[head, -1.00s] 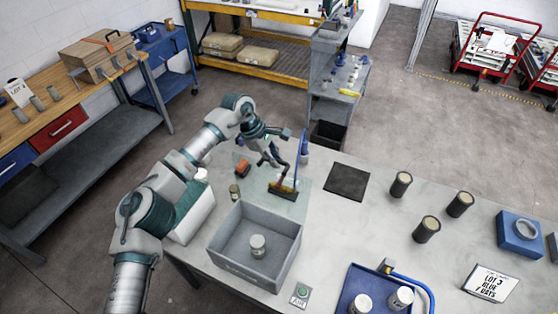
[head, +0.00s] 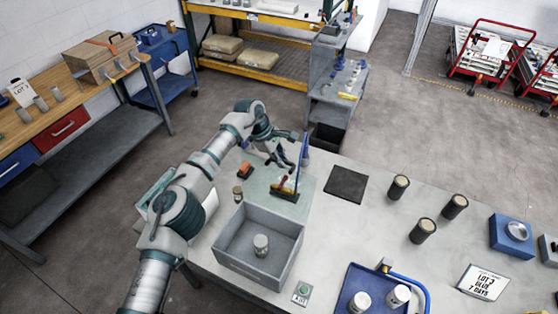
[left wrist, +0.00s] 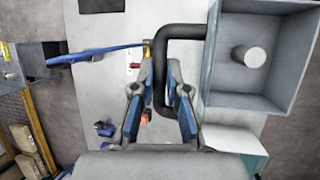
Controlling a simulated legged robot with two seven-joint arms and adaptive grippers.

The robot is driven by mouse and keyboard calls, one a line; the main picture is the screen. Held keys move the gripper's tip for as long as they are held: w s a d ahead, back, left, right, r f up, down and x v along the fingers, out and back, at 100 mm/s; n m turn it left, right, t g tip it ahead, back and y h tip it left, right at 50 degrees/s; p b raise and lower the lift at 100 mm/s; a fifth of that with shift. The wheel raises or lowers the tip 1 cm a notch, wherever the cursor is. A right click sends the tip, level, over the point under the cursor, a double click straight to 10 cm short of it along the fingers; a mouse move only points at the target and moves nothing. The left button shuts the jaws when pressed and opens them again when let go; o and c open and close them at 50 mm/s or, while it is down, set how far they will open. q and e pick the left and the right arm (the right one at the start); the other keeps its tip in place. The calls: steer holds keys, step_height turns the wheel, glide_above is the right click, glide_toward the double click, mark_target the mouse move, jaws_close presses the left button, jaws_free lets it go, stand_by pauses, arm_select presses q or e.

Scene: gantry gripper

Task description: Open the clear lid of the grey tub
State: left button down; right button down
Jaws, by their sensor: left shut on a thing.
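The grey tub (head: 222,250) stands open at the top on the pale bench, with a small can (head: 261,244) inside. A faint greenish clear pane (head: 263,190), which looks like the lid, spreads beyond the tub's far side. In the left wrist view a dark bent handle (left wrist: 180,32) rises near the tub (left wrist: 212,60). My left gripper (head: 284,160) is beyond the tub in the head view. In the left wrist view its fingers (left wrist: 163,100) close on the handle's long limb. The lid's edges and hinge are hard to make out. My right gripper is out of view.
A brush with a blue handle (head: 297,170) stands close to the left gripper. An orange item (head: 245,170) and a small jar (head: 238,193) are near it. A black mat (head: 346,184), several dark cylinders and a blue tray (head: 348,283) lie to the right.

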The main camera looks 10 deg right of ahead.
arm_select(q)
steer(key=c, duration=1.3)
jaws_free()
steer(key=shift+w+d+f, duration=0.1)
steer(key=shift+w+f, duration=0.1)
steer(key=shift+w, duration=0.05)
steer(key=shift+o, duration=0.6)
steer(key=shift+w+d+f, duration=0.25)
steer(key=shift+w+d, duration=0.25)
steer(key=shift+w, duration=0.2)
steer(key=v, duration=1.2)
steer(key=shift+s+a+r, duration=0.2)
steer(key=shift+a, duration=0.05)
steer(key=shift+d, duration=0.1)
